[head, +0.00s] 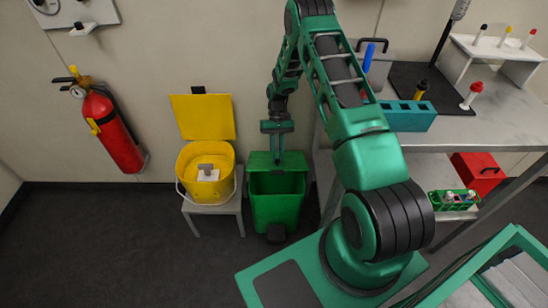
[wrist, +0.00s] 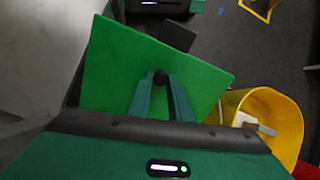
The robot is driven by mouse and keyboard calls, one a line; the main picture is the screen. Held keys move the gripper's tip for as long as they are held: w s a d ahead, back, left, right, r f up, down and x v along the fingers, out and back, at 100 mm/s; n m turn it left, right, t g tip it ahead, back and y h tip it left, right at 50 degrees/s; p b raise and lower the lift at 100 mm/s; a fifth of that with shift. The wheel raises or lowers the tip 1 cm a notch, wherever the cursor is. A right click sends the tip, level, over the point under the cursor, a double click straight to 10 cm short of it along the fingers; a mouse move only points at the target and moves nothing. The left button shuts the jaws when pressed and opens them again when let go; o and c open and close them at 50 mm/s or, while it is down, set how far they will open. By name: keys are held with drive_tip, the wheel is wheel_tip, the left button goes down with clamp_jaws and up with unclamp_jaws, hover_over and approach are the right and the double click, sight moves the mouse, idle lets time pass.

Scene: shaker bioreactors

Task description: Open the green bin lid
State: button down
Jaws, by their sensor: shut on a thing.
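The green bin (head: 276,207) stands on the floor against the wall, right of the yellow bucket. Its green lid (head: 260,160) is raised at the back, and the dark inside of the bin shows below it. In the wrist view the lid (wrist: 125,75) fills the middle as a flat green panel. My gripper (head: 277,156) reaches down in front of the lid.
A yellow bucket (head: 184,168) with its lid up stands on a small grey stool (head: 215,208) left of the bin. A red fire extinguisher (head: 112,130) hangs on the wall. A grey bench (head: 490,118) with lab items stands to the right. Dark floor is clear at front left.

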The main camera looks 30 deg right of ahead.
drive_tip(key=c, duration=1.6)
unclamp_jaws()
drive_tip(key=shift+w, duration=0.1)
drive_tip(key=shift+v, duration=3.65)
